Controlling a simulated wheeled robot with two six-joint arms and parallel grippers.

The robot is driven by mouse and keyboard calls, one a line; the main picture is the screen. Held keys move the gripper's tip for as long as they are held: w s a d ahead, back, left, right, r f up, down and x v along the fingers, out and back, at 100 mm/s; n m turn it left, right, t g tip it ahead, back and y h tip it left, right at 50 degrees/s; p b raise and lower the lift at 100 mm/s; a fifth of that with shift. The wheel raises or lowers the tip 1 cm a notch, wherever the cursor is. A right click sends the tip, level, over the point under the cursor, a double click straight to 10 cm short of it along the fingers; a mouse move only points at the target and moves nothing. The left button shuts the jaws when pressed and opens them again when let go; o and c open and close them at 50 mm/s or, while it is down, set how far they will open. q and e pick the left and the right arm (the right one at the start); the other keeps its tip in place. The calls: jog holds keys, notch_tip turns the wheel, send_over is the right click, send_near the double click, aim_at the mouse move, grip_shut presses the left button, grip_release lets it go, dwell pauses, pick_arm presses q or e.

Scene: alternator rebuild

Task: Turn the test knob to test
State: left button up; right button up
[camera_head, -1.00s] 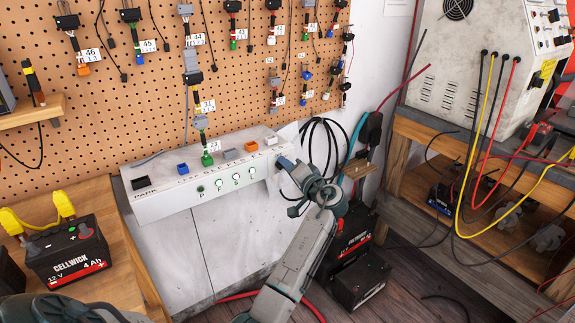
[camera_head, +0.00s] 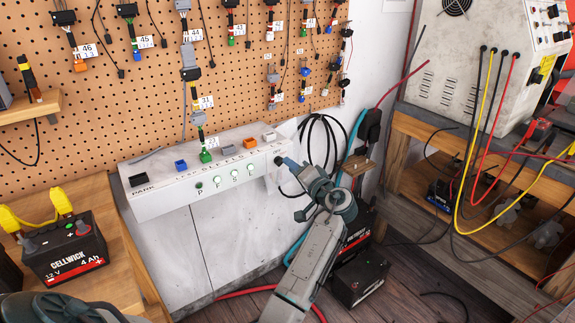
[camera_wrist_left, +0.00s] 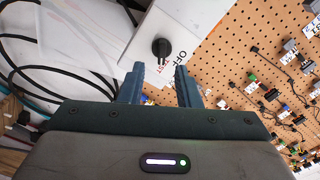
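The test knob (camera_wrist_left: 162,47) is a black knob on a white panel face in the left wrist view, with an OFF mark and red lettering beside it. My left gripper (camera_head: 282,163) is at that right end. In the left wrist view its two blue fingers (camera_wrist_left: 160,82) are apart with nothing between them. The knob lies beyond the fingertips, roughly in line with the gap, and looks clear of them. My right gripper is not in view.
Black cables (camera_head: 318,130) hang on the wall just right of the box. Dark batteries (camera_head: 360,282) stand on the floor below my left arm. A pegboard (camera_head: 110,105) with hanging connectors rises behind the box. A bench (camera_head: 120,262) with a battery is at left.

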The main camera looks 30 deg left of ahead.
pick_arm(q)
jog(key=v, duration=0.7)
jog(key=shift+d+b, duration=0.2)
jog(key=shift+b, duration=0.2)
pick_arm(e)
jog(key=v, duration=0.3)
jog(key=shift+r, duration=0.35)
pick_arm(q)
jog(key=shift+s, duration=0.1)
